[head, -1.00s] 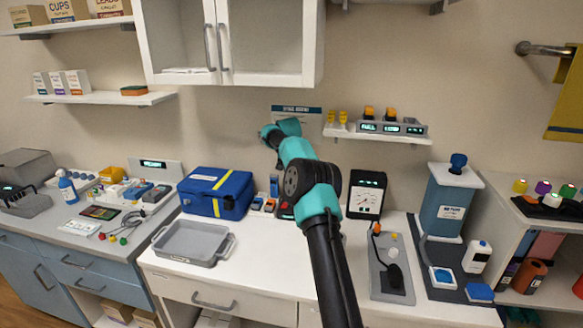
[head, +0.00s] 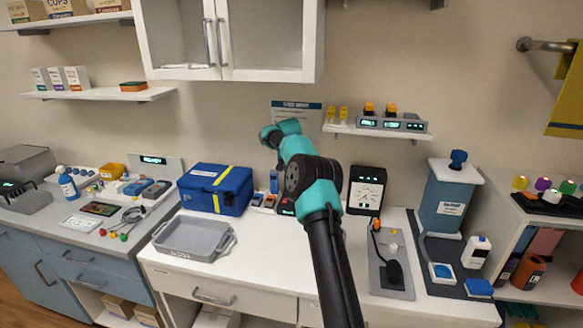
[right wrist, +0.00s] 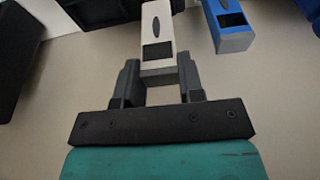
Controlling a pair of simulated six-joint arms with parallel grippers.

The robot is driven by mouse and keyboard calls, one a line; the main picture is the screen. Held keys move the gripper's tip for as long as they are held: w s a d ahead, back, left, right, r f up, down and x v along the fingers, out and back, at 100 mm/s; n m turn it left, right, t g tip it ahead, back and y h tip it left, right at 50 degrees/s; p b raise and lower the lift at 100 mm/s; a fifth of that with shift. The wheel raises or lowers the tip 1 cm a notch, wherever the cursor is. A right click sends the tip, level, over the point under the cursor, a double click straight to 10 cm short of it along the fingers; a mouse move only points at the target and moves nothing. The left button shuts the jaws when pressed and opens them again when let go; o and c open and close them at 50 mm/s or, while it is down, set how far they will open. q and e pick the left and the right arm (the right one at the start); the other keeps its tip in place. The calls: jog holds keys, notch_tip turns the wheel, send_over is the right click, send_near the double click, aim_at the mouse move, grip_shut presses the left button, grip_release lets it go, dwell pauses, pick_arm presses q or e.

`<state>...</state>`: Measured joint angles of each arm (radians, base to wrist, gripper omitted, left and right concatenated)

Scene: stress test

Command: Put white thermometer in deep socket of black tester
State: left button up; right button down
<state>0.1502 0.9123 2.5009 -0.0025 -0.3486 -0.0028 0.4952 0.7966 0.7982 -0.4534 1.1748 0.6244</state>
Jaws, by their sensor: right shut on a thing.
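The white thermometer (right wrist: 158,35), a slim pale body with a dark window and oval button, is in the right wrist view. My right gripper (right wrist: 155,78) is shut on its near end. A dark block (right wrist: 95,12) lies just beyond the thermometer, partly out of frame; it may be the black tester. I cannot tell whether the thermometer touches it, and no socket shows clearly. In the head view, a small dark device (head: 286,207) with a lit green display is partly hidden behind my right arm. That arm also hides my right gripper there. My left gripper is not in view.
A blue handheld device (right wrist: 228,22) stands beside the thermometer; a blue one also shows in the head view (head: 274,182). A blue case (head: 215,188) and grey tray (head: 192,238) are left of my arm.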

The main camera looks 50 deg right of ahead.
dwell(0.4)
jog(key=c, duration=0.7)
grip_release()
jog(key=shift+o, duration=0.2)
jog(key=v, duration=1.2)
